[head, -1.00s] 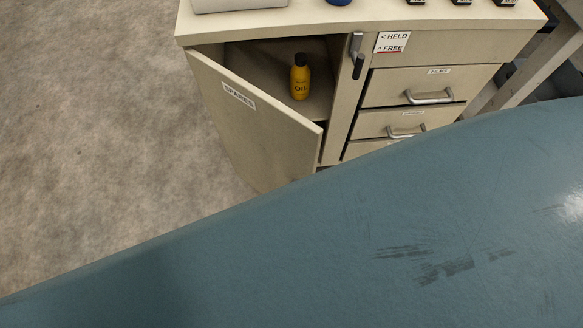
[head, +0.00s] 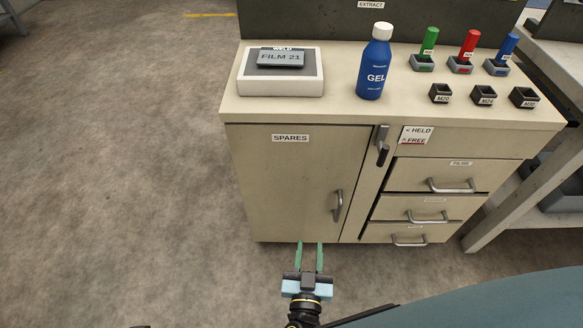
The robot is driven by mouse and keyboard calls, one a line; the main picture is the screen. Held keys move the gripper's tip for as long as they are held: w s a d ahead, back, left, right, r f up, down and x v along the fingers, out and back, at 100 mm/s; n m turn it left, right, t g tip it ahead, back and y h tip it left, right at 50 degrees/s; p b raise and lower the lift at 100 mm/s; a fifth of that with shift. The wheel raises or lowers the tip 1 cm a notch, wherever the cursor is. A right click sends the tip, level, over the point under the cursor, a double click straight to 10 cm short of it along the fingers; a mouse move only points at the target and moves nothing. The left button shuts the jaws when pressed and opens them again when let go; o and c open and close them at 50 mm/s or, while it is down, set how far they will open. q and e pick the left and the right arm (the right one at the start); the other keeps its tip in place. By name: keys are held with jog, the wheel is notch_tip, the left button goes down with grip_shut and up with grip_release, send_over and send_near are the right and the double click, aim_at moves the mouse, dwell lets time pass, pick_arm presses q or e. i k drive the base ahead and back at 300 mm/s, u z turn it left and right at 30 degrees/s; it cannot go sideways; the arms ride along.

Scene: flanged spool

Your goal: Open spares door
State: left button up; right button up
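The beige spares door (head: 285,185), marked SPARES, is on the left of the cabinet and looks closed, flush with the front. Its grey bar handle (head: 338,205) is upright near the right edge. A latch (head: 382,145) with a dark grip stands vertical at the door's upper right, beside a label (head: 415,135) reading HELD and FREE. My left gripper is out of view.
Three drawers with bar handles (head: 451,186) are right of the door. The cabinet top (head: 340,108) bears a boxed FILM 21 device (head: 280,72), a blue GEL bottle (head: 375,62) and several small holders. Open floor (head: 120,170) lies left.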

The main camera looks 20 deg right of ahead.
aim_at(298, 181)
jog(key=k, duration=1)
